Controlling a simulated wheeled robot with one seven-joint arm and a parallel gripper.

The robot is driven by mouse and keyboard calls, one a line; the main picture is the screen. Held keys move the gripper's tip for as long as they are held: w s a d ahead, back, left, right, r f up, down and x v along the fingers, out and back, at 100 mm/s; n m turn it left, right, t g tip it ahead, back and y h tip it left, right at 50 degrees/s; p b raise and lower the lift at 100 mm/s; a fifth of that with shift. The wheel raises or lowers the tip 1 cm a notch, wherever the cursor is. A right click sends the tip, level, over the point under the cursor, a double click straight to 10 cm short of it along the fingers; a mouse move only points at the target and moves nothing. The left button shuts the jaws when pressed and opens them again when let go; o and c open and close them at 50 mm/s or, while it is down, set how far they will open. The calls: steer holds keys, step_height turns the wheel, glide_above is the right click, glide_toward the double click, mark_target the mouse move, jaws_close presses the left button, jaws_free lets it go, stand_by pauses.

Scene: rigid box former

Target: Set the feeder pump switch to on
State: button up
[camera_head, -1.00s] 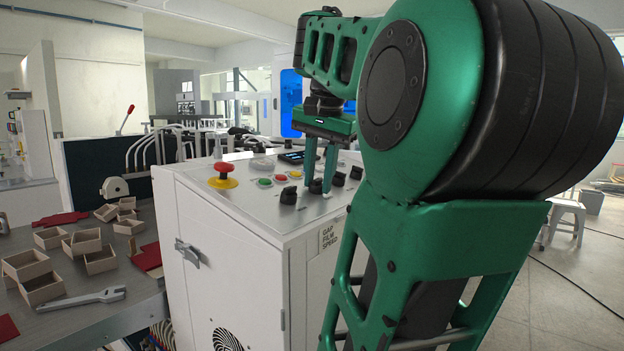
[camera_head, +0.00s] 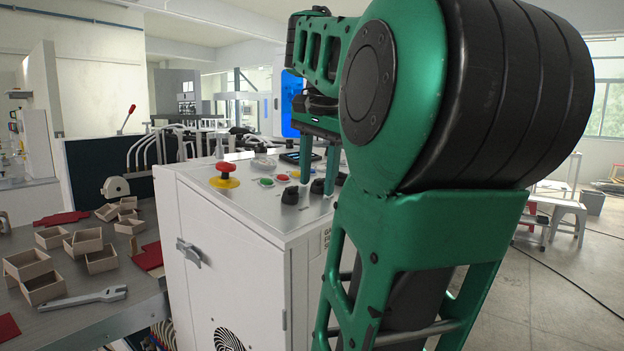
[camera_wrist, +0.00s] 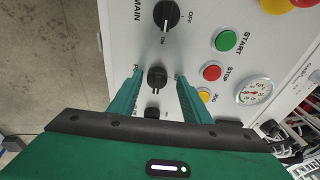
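In the wrist view a black rotary knob (camera_wrist: 156,76) stands on the white panel between my gripper's (camera_wrist: 159,78) two green fingers. The fingers are apart, with panel showing between each finger and the knob, so my gripper is open. The knob's label is mostly covered by the fingers, so I cannot read its name or its setting. In the head view my gripper (camera_head: 316,188) points down at the panel (camera_head: 250,200), around the middle knob (camera_head: 317,186). My forearm hides the panel's right part.
The MAIN knob (camera_wrist: 167,16) has its mark towards ON. Another black knob (camera_wrist: 152,113) is partly under my gripper. Green START (camera_wrist: 225,40) and red STOP (camera_wrist: 212,73) buttons, a yellow button (camera_wrist: 204,95) and a gauge (camera_wrist: 254,91) are close by. A red emergency stop (camera_head: 225,173) sits left.

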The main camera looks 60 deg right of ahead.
steer(key=shift+s+d, duration=0.1)
steer(key=shift+s, duration=0.05)
steer(key=shift+v, duration=0.85)
steer(key=v, duration=0.9)
stand_by(0.8)
